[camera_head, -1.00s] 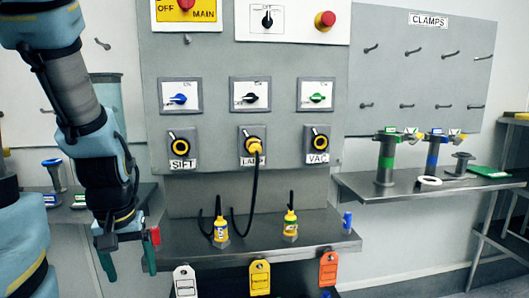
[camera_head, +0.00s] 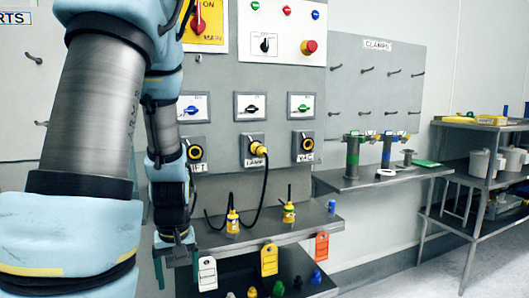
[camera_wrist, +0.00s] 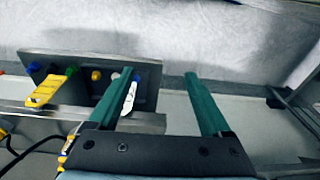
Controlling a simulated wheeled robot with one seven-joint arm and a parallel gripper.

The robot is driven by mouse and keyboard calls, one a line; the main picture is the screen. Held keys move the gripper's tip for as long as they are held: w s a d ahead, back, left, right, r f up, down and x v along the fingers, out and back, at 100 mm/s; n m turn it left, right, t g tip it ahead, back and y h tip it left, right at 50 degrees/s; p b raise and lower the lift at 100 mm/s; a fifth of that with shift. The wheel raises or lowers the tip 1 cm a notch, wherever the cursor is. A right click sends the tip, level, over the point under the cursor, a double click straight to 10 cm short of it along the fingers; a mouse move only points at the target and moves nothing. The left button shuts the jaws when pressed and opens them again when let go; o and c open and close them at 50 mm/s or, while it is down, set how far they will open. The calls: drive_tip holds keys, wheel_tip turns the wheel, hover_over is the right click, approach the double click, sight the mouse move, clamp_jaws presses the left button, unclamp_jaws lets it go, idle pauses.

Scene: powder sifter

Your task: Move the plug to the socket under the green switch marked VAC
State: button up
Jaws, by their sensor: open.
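My gripper (camera_head: 177,266) is open and points down, left of and well below the sockets, near the white tag. In the wrist view my gripper (camera_wrist: 160,77) shows two green fingers spread apart, with nothing held between them. The sockets do not show in that view.
The steel shelf (camera_head: 262,233) under the panel holds two yellow connectors (camera_head: 233,222) (camera_head: 289,212). White (camera_head: 207,274), yellow (camera_head: 270,259) and orange (camera_head: 322,246) tags hang from its front. Colored pieces lie on a lower shelf. A clamp shelf (camera_head: 380,176) is on the right.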

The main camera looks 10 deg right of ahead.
sight(264, 153)
drive_tip(key=w+f+n+t+y+p, duration=0.1)
drive_tip(key=w+f+n+t+y, duration=0.2)
drive_tip(key=w, duration=0.7)
drive_tip(key=w+d+r+t+y, duration=0.3)
drive_tip(key=w+d+r+t, duration=0.2)
drive_tip(key=w+r, duration=0.25)
drive_tip(key=d+r+m+t+h, duration=0.1)
drive_tip(key=d+r+t, duration=0.2)
drive_tip(key=d+r, duration=0.3)
drive_tip(key=w+d+r+m+t+h, duration=0.1)
drive_tip(key=d+r+t+h, duration=0.1)
drive_tip(key=d+r, duration=0.4)
drive_tip(key=d+r+m+t+h+p, duration=0.1)
drive_tip(key=d+r+t, duration=0.2)
drive_tip(key=d+r, duration=0.3)
drive_tip(key=shift+w+d+t+h, duration=0.15)
drive_tip(key=shift+w+d, duration=0.05)
drive_tip(key=shift+d, duration=0.85)
drive_tip(key=shift+w+d+t+h, duration=0.15)
drive_tip(key=shift+w+d, duration=0.05)
drive_tip(key=shift+d, duration=0.8)
drive_tip(key=shift+w, duration=0.1)
